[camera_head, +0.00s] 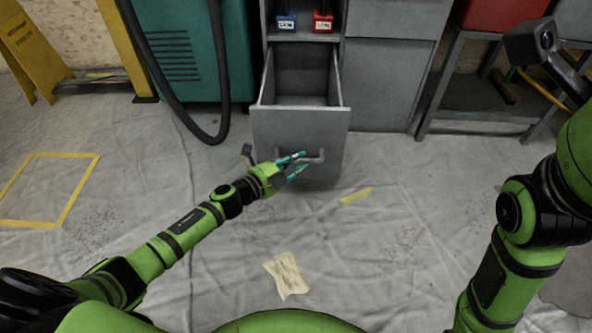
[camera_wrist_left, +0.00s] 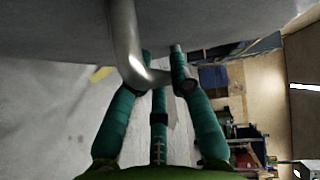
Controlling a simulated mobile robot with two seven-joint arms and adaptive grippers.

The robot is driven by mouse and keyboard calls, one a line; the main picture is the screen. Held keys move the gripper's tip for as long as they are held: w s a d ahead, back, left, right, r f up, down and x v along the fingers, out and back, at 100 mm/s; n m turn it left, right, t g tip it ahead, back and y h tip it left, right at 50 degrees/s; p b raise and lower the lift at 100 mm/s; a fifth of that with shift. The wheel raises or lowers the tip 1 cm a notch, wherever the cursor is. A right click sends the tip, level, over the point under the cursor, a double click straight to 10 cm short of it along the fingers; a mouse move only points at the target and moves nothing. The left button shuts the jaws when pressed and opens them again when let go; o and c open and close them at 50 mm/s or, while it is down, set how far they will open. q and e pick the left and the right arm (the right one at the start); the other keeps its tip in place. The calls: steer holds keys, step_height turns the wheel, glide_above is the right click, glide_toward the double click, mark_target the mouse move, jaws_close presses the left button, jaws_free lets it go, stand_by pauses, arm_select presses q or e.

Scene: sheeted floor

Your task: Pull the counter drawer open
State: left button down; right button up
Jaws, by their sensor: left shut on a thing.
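The grey counter drawer (camera_head: 299,132) stands pulled well out of the grey counter, and its inside shows empty in the head view. A metal bar handle (camera_head: 314,159) is on its front. My left gripper (camera_head: 292,164) is at the left part of this handle. In the left wrist view, the teal fingers (camera_wrist_left: 163,68) are closed around the bent end of the handle (camera_wrist_left: 127,50). The drawer front (camera_wrist_left: 60,25) fills the top of that view.
An open shelf above the drawer holds a blue bin (camera_head: 287,22) and a red bin (camera_head: 323,21). A teal machine (camera_head: 185,55) with a black hose stands to the left. A dark metal stand (camera_head: 470,85) is to the right. The sheeted floor before the drawer is mostly clear, with a paper (camera_head: 287,275).

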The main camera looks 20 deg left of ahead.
arm_select(q)
steer(key=shift+w, duration=0.15)
steer(key=c, duration=1.1)
jaws_free()
steer(key=shift+a, duration=0.15)
steer(key=v, duration=1.2)
